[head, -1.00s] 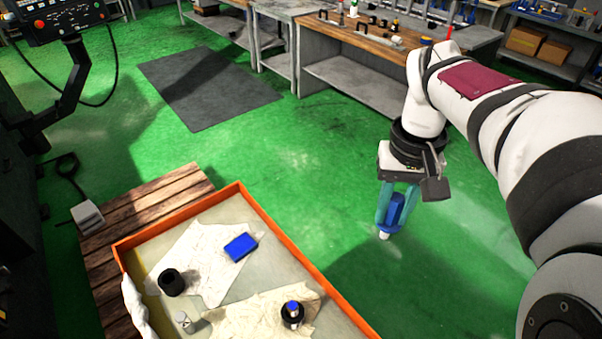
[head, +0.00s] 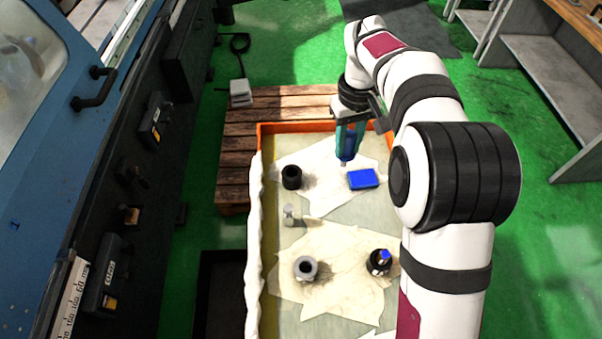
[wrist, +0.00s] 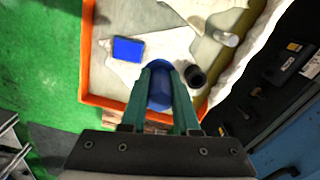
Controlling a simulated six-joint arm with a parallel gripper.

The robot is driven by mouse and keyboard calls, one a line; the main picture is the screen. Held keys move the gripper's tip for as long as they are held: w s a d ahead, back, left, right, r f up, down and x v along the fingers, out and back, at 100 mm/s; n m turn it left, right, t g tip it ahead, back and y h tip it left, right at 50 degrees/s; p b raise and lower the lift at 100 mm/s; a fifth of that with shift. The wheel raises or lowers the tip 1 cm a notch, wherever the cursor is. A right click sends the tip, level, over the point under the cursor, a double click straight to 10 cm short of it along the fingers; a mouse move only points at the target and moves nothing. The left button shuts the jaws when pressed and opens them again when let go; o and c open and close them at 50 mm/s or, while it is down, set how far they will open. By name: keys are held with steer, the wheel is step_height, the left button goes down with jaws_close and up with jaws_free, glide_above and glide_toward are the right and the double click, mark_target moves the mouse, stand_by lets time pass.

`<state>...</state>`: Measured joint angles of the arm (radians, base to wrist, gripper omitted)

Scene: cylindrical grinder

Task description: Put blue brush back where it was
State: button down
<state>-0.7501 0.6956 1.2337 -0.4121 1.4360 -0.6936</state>
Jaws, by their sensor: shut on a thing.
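My gripper (head: 349,143) is shut on the blue brush (head: 347,154), a blue body with a pale tip pointing down. In the wrist view the brush (wrist: 159,93) sits between the two teal fingers (wrist: 160,80). The brush is above the far part of the orange-rimmed tray (head: 300,126), apart from the cloth by the look of it, though its exact height is hard to tell. A flat blue block (head: 362,179) lies on the far cloth (head: 325,201), just right of and nearer than the brush.
A black cup (head: 291,177) and a small pale cylinder (head: 289,215) stand left in the tray. A grey ring-shaped part (head: 306,267) and a black part with blue top (head: 379,261) stand on the near cloth. The machine (head: 130,170) borders the left side.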

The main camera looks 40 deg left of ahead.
steer(key=s+a+f, duration=0.1)
steer(key=a+f, duration=0.2)
steer(key=s+a+f, duration=0.2)
steer(key=a+f, duration=0.2)
steer(key=s+a+f, duration=0.2)
steer(key=a+f, duration=0.2)
steer(key=shift+f, duration=0.1)
steer(key=shift+f, duration=0.25)
steer(key=shift+f, duration=0.3)
steer(key=c, duration=0.7)
jaws_free()
steer(key=shift+o, duration=0.2)
steer(key=shift+r, duration=0.1)
